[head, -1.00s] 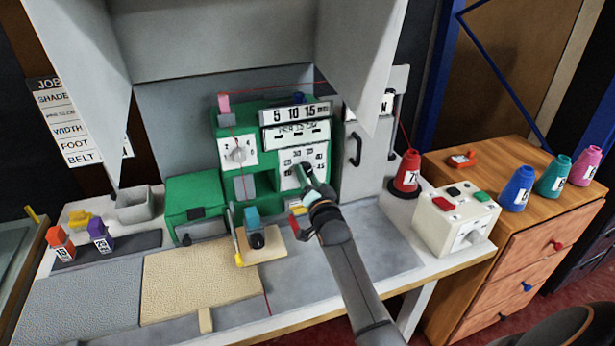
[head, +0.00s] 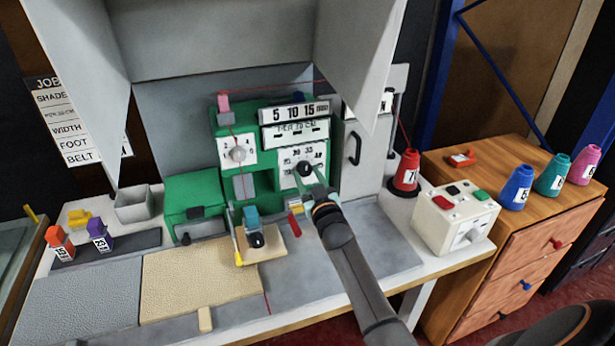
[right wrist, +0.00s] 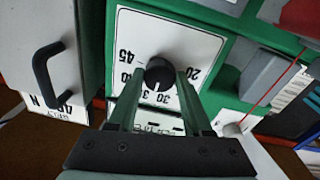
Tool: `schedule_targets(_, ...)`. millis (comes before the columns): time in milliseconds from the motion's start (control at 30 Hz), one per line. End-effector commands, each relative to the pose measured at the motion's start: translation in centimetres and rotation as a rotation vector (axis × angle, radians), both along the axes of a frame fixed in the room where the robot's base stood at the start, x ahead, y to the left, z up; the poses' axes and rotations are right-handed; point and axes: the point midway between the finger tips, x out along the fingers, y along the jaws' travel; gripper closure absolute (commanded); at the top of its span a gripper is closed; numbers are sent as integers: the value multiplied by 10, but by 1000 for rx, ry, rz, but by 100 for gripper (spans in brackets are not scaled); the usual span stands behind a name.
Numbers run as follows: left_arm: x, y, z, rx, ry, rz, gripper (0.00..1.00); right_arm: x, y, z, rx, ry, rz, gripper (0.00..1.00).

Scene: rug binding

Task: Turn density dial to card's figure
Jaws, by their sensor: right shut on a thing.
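The density dial is a black round knob (head: 305,168) on a white number plate (head: 289,181) on the front of the green machine. My right gripper (head: 310,172) reaches it from the front. In the right wrist view the two fingers (right wrist: 159,76) are shut on the knob (right wrist: 158,72), one on each side. The plate (right wrist: 190,45) shows 45 and 20, and 30 near the fingers; other figures are partly hidden. A pale mark on the knob faces the 30 side. The job card (head: 55,113) at the left lists rows, but its figures are mostly hidden.
Another white dial (head: 238,153) sits left on the machine. A grey hood panel (head: 355,60) hangs close above. A red cone (head: 406,172) and a cream button box (head: 455,218) stand right of my arm. The front right tabletop (head: 380,240) is clear.

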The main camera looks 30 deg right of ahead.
Motion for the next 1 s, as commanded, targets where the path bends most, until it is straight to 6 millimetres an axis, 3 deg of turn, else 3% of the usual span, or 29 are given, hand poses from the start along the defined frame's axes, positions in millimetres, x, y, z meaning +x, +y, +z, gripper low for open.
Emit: schedule_targets(1000,0,0,-6,0,0,0,50,0,-4,3,-899,212,-1,100)
